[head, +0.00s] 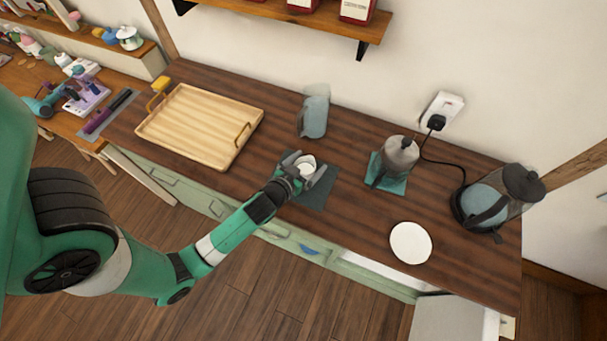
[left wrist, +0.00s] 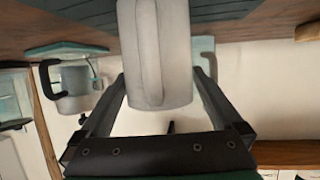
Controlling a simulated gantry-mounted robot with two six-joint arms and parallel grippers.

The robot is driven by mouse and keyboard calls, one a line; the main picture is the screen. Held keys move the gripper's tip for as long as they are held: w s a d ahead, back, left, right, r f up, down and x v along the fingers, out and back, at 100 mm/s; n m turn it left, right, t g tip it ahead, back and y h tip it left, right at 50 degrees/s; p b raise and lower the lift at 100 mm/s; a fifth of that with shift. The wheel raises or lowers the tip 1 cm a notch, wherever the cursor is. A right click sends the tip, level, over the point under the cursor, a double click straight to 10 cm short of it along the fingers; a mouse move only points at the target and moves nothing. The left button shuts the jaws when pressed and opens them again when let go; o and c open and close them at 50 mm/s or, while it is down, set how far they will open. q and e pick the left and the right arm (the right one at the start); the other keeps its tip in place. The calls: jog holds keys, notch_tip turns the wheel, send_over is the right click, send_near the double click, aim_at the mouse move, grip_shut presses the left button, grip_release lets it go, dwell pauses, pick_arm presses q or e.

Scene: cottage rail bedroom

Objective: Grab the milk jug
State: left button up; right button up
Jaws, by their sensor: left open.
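A small white jug (head: 305,167) stands on a dark slate-coloured mat (head: 318,192) on the wooden counter. My left gripper (head: 303,172) reaches it from the front, open, with a finger on each side of it. In the left wrist view the jug (left wrist: 155,60) is large between the open fingers (left wrist: 165,85), its handle facing the camera, with gaps showing beside its lower-picture end. A tall blue-grey pitcher (head: 314,117) stands behind it on the counter. My right gripper is not in view.
A wooden tray (head: 187,97) lies to the left. To the right are a metal pot (head: 399,155) on a teal cloth (head: 375,172), a white plate (head: 410,243) and a kettle (head: 490,203), with a cord near the wall. The counter between is clear.

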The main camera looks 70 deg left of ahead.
pick_arm(q)
jog(key=shift+w+a+f, duration=0.1)
jog(key=shift+w, duration=0.05)
grip_shut()
dwell(0.4)
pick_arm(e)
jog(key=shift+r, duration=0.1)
